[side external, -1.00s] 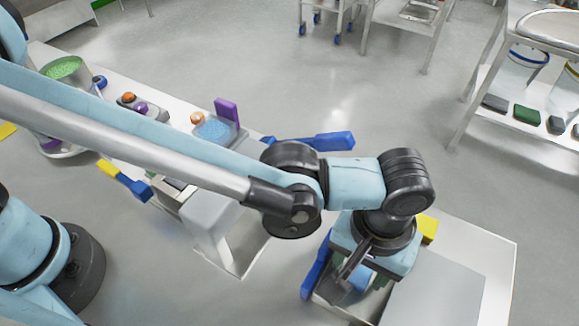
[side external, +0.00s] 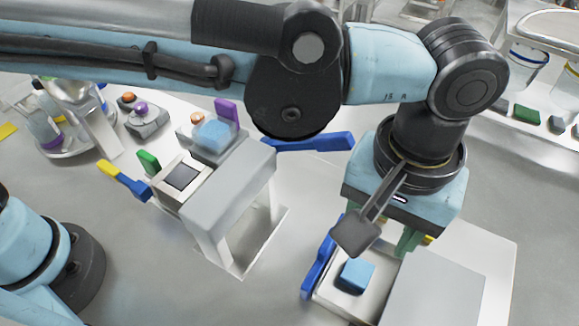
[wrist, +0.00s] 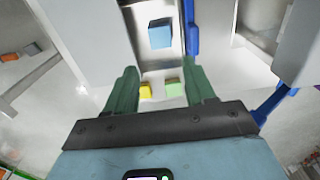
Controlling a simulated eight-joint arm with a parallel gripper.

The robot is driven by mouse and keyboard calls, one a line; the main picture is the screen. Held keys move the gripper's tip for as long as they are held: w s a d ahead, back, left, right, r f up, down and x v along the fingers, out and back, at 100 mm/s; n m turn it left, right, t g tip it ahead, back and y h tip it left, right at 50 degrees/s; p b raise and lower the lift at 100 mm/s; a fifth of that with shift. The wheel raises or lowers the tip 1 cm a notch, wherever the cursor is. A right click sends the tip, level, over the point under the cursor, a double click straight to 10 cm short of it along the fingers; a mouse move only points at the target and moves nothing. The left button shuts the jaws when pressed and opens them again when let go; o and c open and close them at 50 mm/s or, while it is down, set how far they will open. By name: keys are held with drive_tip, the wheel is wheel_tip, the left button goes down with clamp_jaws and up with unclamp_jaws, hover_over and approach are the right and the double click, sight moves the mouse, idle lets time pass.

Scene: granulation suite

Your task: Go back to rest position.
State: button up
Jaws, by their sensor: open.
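My gripper (side external: 384,243) is raised above the white station at the lower right, pointing down. In the wrist view its two green fingers (wrist: 162,72) are spread apart with nothing held between them. A blue block (side external: 356,275) rests in the light tray of that station, below and apart from the fingers; it also shows in the wrist view (wrist: 160,34). One finger is partly hidden by the wrist camera's mount in the side view.
A blue handle (side external: 318,262) stands beside the tray, and a grey cover (side external: 440,292) is at its right. A grey press-like unit (side external: 230,185) stands left of the gripper. Another blue bar (side external: 315,142) lies behind. Wrist view shows yellow (wrist: 145,91) and green (wrist: 174,89) pieces.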

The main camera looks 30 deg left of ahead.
drive_tip(key=w+a+r, duration=0.1)
drive_tip(key=a+r, duration=0.1)
drive_tip(key=w+a+r+h, duration=0.1)
drive_tip(key=a, duration=0.1)
drive_tip(key=w+a+r+h, duration=0.1)
drive_tip(key=a+r, duration=0.1)
drive_tip(key=a, duration=0.1)
drive_tip(key=shift+w+r+n+t, duration=0.1)
drive_tip(key=shift+r+n+t, duration=0.2)
drive_tip(key=w+a+t, duration=0.2)
drive_tip(key=a, duration=0.8)
drive_tip(key=w+a+t, duration=0.2)
drive_tip(key=a, duration=0.9)
drive_tip(key=s+a+f+t+y, duration=0.2)
drive_tip(key=a+f, duration=0.4)
drive_tip(key=a, duration=0.7)
drive_tip(key=shift+s+t, duration=0.3)
drive_tip(key=shift+s, duration=0.4)
